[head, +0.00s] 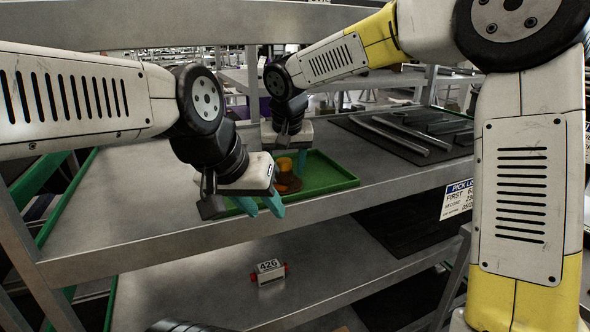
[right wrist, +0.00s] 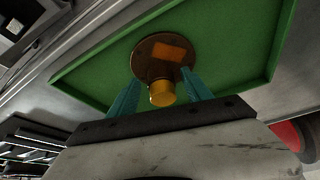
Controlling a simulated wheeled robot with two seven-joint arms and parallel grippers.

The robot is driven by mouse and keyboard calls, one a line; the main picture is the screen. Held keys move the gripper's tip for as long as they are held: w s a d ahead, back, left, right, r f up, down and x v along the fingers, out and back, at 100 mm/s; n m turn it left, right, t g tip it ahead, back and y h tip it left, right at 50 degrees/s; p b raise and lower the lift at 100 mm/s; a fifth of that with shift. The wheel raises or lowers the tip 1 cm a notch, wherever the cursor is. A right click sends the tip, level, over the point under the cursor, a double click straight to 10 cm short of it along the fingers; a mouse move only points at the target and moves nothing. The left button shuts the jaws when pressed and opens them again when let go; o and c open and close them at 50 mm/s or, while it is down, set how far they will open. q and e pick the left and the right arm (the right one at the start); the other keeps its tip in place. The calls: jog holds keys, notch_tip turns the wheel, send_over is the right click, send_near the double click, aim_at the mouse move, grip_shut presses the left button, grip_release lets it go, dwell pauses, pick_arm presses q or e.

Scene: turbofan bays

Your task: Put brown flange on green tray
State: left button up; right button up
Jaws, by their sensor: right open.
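The brown flange (head: 289,183) is a round brown disc with a yellow cylindrical hub, and it rests on the green tray (head: 335,180) on the upper shelf. In the right wrist view, the flange (right wrist: 148,62) lies over the green tray floor (right wrist: 225,45), inside the rim. My right gripper (right wrist: 161,80) is open, with one teal finger on each side of the yellow hub. In the head view the right gripper (head: 289,160) is behind my left one and partly hidden. My left gripper (head: 262,207) is open and empty, with teal fingers apart in front of the tray's near left edge.
A black mat (head: 400,140) with several grey metal parts lies right of the tray. The grey shelf (head: 120,205) is bare on the left. A pick list sign (head: 458,199) hangs at the right.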

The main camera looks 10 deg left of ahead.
jog(key=s+d, duration=0.1)
jog(key=s, duration=0.2)
jog(key=s+d, duration=0.1)
jog(key=s, duration=0.3)
jog(key=s+d, duration=0.1)
jog(key=s, duration=0.2)
jog(key=shift+s+d, duration=0.35)
jog(key=shift+d, duration=0.05)
jog(key=s+d+r+m+t, duration=0.1)
jog(key=s+d, duration=0.4)
jog(key=d, duration=0.7)
jog(key=s+d+r+m, duration=0.1)
jog(key=s+d, duration=0.5)
jog(key=d, duration=0.7)
jog(key=shift+d+r+m+t+y, duration=0.15)
jog(key=shift+m+t+y, duration=0.25)
jog(key=shift+m, duration=0.2)
